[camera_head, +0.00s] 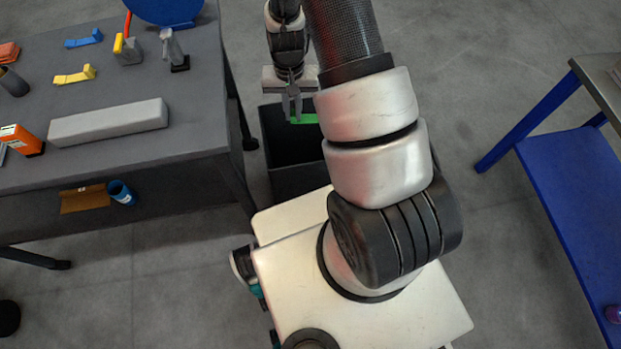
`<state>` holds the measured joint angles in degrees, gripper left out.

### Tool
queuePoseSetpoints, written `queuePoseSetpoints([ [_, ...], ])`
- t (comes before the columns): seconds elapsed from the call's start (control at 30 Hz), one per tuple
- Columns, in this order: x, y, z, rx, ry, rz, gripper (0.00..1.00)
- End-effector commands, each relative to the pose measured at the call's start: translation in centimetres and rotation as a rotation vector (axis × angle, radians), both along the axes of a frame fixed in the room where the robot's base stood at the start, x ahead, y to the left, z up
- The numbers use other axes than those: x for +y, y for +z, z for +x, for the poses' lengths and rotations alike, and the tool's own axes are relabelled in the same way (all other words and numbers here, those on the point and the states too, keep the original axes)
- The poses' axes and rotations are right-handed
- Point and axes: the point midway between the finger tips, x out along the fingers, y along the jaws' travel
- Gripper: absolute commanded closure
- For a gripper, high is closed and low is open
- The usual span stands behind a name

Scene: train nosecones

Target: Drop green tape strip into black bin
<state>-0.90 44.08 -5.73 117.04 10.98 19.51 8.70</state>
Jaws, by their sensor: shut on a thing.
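My gripper (291,106) is shut on the green tape strip (305,119) and appears over the black bin (289,150). The strip is a short bright green piece that sticks out to the right of the fingertips. Part of it is hidden by the gripper and by my arm. The black bin stands on the floor between the grey table and my base. My arm and base hide its right side and part of its near side. How high the strip is above the bin's rim is hard to tell.
The grey table (190,110) at left holds a long grey block (108,122), an orange box (21,140), and yellow (75,75) and blue (83,39) pieces. A blue cup (121,192) sits on its lower shelf. A blue-framed bench (580,170) stands at right, with open floor before it.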

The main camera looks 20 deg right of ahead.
Motion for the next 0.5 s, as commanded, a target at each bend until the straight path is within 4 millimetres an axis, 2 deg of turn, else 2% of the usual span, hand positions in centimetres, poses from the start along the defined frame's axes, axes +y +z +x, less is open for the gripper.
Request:
queuePoseSetpoints([
  [0.03, -0.8, -3.2, 1.0, -0.002, -0.083, -0.001, 1.0],
  [0.2, -3.1, -7.0, 3.7, -0.005, -0.354, 0.0, 1.0],
  [0.33, -4.3, -8.6, 4.9, -0.004, -0.498, 0.003, 1.0],
  [0.5, -5.1, -9.3, 5.7, -0.005, -0.588, 0.004, 1.0],
])
